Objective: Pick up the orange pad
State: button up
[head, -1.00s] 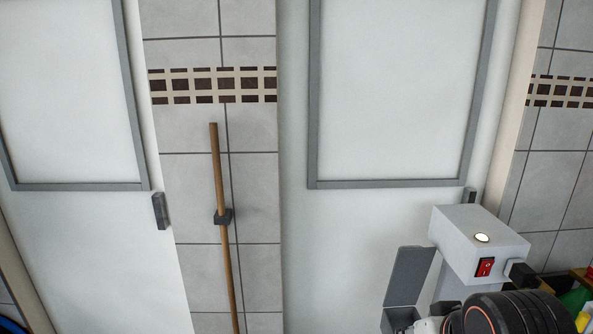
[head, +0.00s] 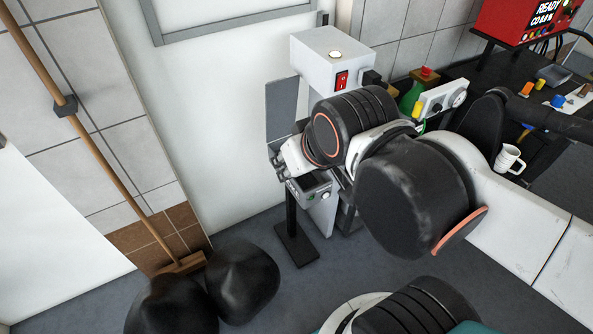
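My gripper (head: 279,163) is at the end of my white and black arm, in front of the white box device and far left of the orange pieces. It is small and partly hidden against the device, so I cannot tell whether its fingers are open or what is between them.
A white box device with a red switch (head: 327,62) stands on a dark post. Black bags (head: 243,280) and a broom (head: 100,155) are at left.

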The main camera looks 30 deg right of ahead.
aim_at(528, 88)
jog(key=z, duration=2.3)
jog(key=i+u, duration=0.1)
jog(key=i, duration=0.45)
jog(key=i+l+u, duration=0.1)
jog(key=i, duration=0.45)
jog(key=i+l+u, duration=0.1)
jog(key=i, duration=0.45)
jog(key=i+l+u, duration=0.1)
jog(key=i, duration=0.45)
